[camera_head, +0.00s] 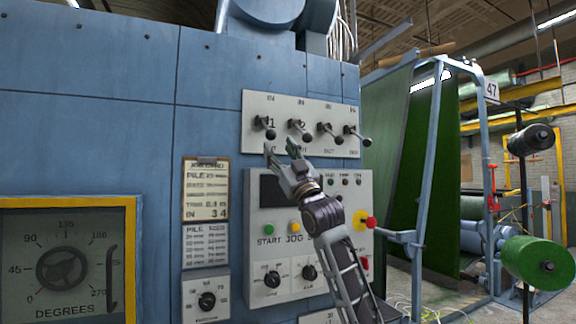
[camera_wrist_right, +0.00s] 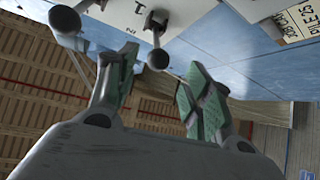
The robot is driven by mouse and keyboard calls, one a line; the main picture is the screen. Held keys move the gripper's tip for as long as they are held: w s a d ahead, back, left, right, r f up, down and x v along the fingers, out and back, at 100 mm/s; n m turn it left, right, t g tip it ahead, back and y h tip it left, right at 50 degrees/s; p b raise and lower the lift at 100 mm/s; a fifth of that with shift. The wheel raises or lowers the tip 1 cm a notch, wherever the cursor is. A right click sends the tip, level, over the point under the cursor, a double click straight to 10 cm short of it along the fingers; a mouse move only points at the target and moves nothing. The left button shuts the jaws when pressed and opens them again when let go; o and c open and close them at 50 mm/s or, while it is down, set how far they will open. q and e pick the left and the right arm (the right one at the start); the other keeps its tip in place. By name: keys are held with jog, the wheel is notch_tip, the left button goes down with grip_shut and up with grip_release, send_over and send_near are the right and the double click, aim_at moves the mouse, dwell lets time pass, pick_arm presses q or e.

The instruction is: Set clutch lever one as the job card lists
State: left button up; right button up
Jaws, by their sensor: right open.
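The clutch panel (camera_head: 250,105) is a pale plate on the blue machine with several ball-ended levers. Clutch lever one (camera_head: 270,134), under the number 1, is leftmost; its dark ball hangs low on the plate. Lever two (camera_head: 307,137) is to its right. My right gripper (camera_head: 279,150) is open and empty, just below lever one's ball. In the right wrist view, lever one's ball (camera_wrist_right: 158,58) is beyond and between the spread green-padded fingers, apart from them. Lever two's ball (camera_wrist_right: 65,20) is outside the left finger. The job card (camera_head: 206,189) shows "IN 3 4". My left gripper is not in view.
A control box (camera_head: 254,214) with START and JOG buttons, a dark display and knobs is below the levers, partly behind my right arm. A red and yellow stop button (camera_head: 363,221) sits at its right. A degrees dial (camera_head: 66,263) is lower left.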

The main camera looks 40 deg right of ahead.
jog(key=shift+v, duration=2.45)
jog(key=shift+f, duration=0.1)
